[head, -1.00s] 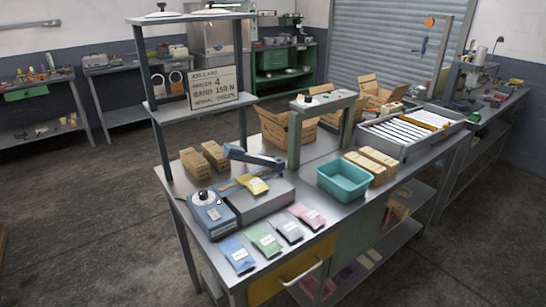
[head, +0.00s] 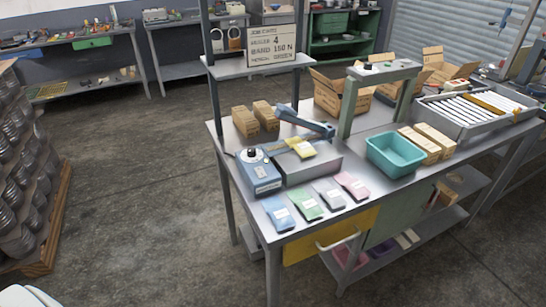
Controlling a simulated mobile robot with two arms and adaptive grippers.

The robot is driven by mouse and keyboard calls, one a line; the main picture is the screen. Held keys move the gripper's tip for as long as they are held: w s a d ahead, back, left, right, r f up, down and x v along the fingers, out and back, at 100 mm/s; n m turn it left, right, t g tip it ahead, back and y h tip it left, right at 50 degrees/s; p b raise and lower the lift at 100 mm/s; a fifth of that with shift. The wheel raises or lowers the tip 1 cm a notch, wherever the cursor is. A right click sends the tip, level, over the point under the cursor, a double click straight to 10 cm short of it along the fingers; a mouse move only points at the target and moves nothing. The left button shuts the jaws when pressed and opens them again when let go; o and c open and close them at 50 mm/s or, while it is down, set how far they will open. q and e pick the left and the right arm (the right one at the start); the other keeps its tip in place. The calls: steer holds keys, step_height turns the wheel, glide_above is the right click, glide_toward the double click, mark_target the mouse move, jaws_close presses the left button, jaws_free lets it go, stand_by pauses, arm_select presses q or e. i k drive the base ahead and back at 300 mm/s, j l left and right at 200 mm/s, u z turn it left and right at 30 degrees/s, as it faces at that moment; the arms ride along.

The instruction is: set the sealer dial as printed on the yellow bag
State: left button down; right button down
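The sealer (head: 305,169) stands on the metal workbench, a grey box with a blue raised arm (head: 305,122). Its blue control box (head: 259,178) sits at its left, with a dark dial (head: 251,153) on top; the dial setting is too small to read. The yellow bag (head: 302,149) lies on the sealer under the raised arm. It has a pale label whose print I cannot read.
Blue, green, grey and pink bags (head: 307,204) lie along the bench front. A teal bin (head: 394,155), cardboard boxes (head: 427,143) and a roller tray (head: 477,112) stand to the right. A job card (head: 272,45) hangs above. Open floor (head: 150,190) lies left of the bench.

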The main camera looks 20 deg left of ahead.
mark_target(251, 151)
steer(key=i+j+u, duration=0.15)
steer(key=i+j, duration=0.65)
steer(key=j, duration=0.1)
